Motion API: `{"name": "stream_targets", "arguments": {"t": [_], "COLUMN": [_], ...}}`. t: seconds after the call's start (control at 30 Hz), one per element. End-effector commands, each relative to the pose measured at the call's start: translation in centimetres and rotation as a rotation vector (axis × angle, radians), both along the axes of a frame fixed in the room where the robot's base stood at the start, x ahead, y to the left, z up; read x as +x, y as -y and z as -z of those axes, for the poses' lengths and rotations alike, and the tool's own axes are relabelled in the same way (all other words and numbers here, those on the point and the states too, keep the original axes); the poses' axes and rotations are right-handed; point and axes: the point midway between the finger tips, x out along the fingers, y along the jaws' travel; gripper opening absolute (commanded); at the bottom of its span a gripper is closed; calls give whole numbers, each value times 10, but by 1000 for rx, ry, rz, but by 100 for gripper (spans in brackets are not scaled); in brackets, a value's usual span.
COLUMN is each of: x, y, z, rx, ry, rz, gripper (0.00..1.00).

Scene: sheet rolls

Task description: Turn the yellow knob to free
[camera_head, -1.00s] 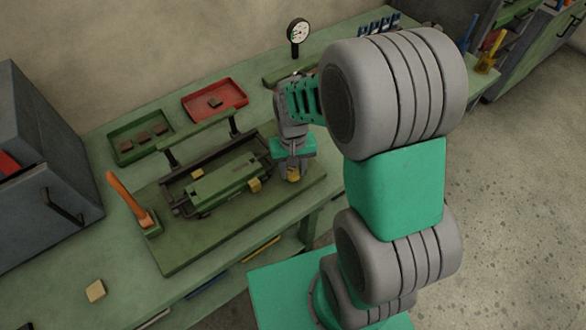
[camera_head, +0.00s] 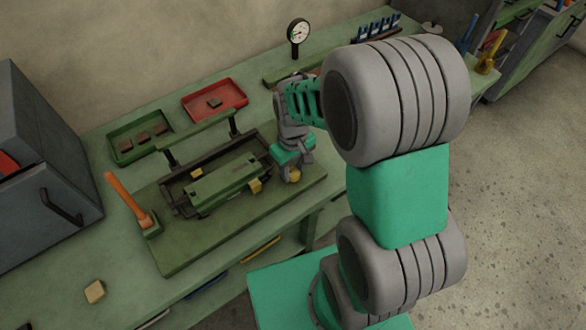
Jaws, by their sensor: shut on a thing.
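The yellow knob (camera_head: 294,175) shows as a small yellow piece at the right end of the green fixture (camera_head: 225,184), low between my fingertips. My gripper (camera_head: 292,172) points down at it and is shut on it. The fingers hide most of the knob, so its exact angle cannot be told. A second small yellow block (camera_head: 255,186) sits on the fixture's front right, just left of my gripper. The fixture stands on a green base plate (camera_head: 200,250) on the bench.
An orange-handled lever (camera_head: 128,200) stands left of the fixture. Behind are a green tray (camera_head: 125,155) and a red tray (camera_head: 195,107) with dark pieces, and a dial gauge (camera_head: 298,33). A grey cabinet (camera_head: 40,130) is at left. The front left bench holds a loose tan block (camera_head: 95,291).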

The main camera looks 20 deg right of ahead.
Motion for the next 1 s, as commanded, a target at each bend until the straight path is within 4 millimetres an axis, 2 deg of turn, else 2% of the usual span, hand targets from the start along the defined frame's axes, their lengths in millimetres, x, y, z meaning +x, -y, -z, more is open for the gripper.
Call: {"name": "stream_targets", "arguments": {"t": [0.2, 0.23, 0.47, 0.77, 0.87, 1.0], "x": [1, 1, 0, 1, 2, 2], "y": [0, 0, 0, 0, 0, 0], "z": [-1, -1, 0, -4, -18, -48], "rx": [0, 0, -1, 0, 0, 0], "ry": [2, 2, 1, 3, 6, 7], "rz": [0, 0, 1, 1, 1, 1], "gripper": [0, 40, 59, 59, 59, 59]}}
